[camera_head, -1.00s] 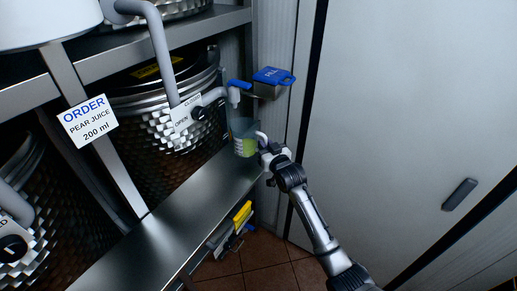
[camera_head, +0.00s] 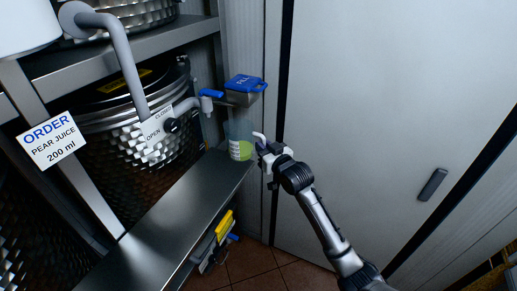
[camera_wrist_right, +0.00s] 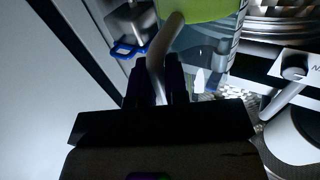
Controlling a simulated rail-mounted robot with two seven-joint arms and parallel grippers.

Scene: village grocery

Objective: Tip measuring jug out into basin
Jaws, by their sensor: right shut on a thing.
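The clear measuring jug (camera_head: 239,131) holds yellow-green liquid and is at the far right end of the steel shelf, to the right of the tap. I cannot tell whether it touches the shelf. My right gripper (camera_head: 264,151) is shut on its pale handle. In the right wrist view the handle (camera_wrist_right: 158,58) runs between the fingers (camera_wrist_right: 157,88), and the jug (camera_wrist_right: 207,48) with the green liquid is beyond it. My left gripper is not in view.
An order card (camera_head: 53,142) reads pear juice 200 ml. A white door (camera_head: 370,110) stands at right.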

